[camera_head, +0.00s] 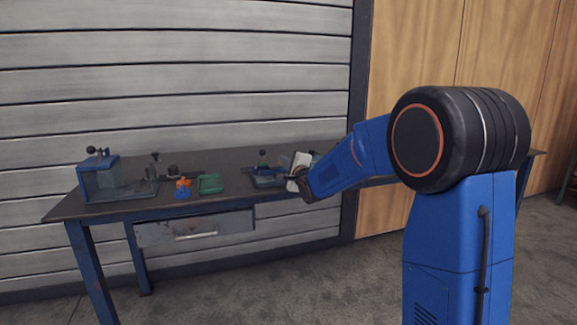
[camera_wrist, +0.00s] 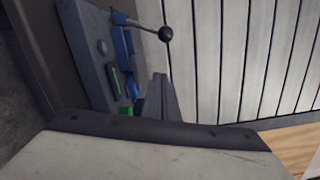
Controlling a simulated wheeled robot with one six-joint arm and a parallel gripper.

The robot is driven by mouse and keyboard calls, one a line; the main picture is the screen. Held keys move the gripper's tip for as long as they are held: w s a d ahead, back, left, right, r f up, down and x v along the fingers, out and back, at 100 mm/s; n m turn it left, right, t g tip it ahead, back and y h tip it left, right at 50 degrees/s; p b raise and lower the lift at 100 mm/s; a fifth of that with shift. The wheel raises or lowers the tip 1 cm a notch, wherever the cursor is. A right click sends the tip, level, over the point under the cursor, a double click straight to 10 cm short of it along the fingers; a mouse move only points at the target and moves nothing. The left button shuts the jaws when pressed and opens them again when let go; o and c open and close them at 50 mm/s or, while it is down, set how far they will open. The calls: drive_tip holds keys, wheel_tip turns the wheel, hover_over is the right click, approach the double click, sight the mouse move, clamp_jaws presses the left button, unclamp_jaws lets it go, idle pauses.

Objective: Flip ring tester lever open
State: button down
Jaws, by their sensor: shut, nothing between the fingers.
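The ring tester (camera_head: 264,172) appears to be the low device with blue parts and a dark knob on the middle of the workbench. In the wrist view, a lever with a dark ball knob (camera_wrist: 166,33) stands out from a blue block (camera_wrist: 122,45) on a grey base (camera_wrist: 88,62). My gripper (camera_head: 292,182) is over the bench just right of this device. In the wrist view, my gripper (camera_wrist: 159,78) is shut and empty, with its narrow dark tip below the knob and apart from it. I cannot tell the lever's exact position.
The workbench (camera_head: 225,158) also holds a blue box-like fixture (camera_head: 101,182) at the left, a green tray (camera_head: 210,184) and an orange and blue part (camera_head: 183,188). A drawer (camera_head: 195,229) is under the front edge. A slatted wall (camera_head: 180,75) stands close behind.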

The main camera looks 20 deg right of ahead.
drive_tip(key=shift+w+a, duration=0.1)
drive_tip(key=shift+w, duration=0.85)
drive_tip(key=shift+w+a+r, duration=0.1)
drive_tip(key=shift+a+r, duration=0.1)
drive_tip(key=shift+a, duration=0.4)
drive_tip(key=shift+w+a+r, duration=0.1)
drive_tip(key=shift+a+r, duration=0.05)
drive_tip(key=shift+a, duration=0.4)
drive_tip(key=shift+w+a+r, duration=0.1)
drive_tip(key=shift+a+r, duration=0.15)
drive_tip(key=shift+a, duration=0.55)
drive_tip(key=shift+a+r, duration=0.1)
